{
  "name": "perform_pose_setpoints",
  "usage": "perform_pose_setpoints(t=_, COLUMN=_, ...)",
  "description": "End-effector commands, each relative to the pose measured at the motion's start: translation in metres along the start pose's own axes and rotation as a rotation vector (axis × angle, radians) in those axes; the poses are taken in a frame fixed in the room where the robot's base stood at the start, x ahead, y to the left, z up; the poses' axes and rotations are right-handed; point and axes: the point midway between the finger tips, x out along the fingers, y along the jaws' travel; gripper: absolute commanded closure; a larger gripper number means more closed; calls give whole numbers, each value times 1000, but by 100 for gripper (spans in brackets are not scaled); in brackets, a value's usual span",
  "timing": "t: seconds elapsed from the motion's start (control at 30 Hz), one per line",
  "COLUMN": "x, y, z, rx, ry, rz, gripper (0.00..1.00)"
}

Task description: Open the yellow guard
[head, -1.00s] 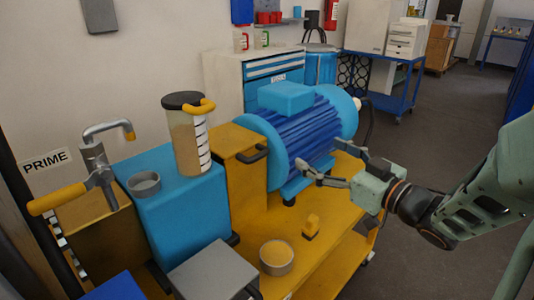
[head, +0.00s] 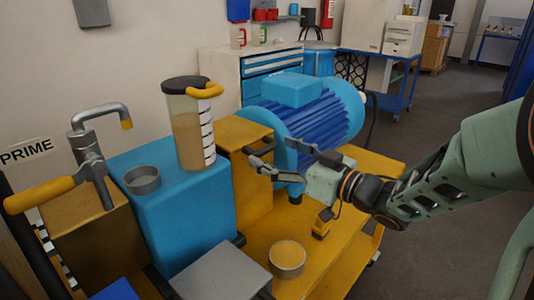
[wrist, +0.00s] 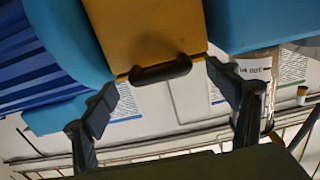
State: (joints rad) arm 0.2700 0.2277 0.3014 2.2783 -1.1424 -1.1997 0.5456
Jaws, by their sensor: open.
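The yellow guard (head: 246,190) is a box standing between the blue pump block and the blue motor. Its black handle (head: 262,143) is on the side facing the motor and my arm. In the wrist view the guard (wrist: 148,28) fills the top middle, with its handle (wrist: 160,71) lying between my two fingers. My gripper (head: 284,156) is open and empty, in front of the motor and just right of the handle. It also shows in the wrist view (wrist: 163,95), its fingers spread to either side of the handle. No contact is visible. The guard looks closed.
The blue motor (head: 320,115) stands close behind my gripper. A clear container (head: 190,135) with a yellow handle stands on the blue block (head: 165,205).

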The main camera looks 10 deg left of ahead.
Motion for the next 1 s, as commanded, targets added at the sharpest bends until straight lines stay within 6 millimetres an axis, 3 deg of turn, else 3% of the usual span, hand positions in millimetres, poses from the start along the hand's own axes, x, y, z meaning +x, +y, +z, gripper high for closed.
perform_pose_setpoints(t=0.2, x=23, y=0, z=1, rx=-1, ry=0, rz=-1, gripper=20)
perform_pose_setpoints(t=0.53, x=26, y=0, z=0, rx=-1, ry=0, rz=0, gripper=20)
perform_pose_setpoints(t=1.0, x=25, y=0, z=0, rx=-1, ry=0, rz=0, gripper=72)
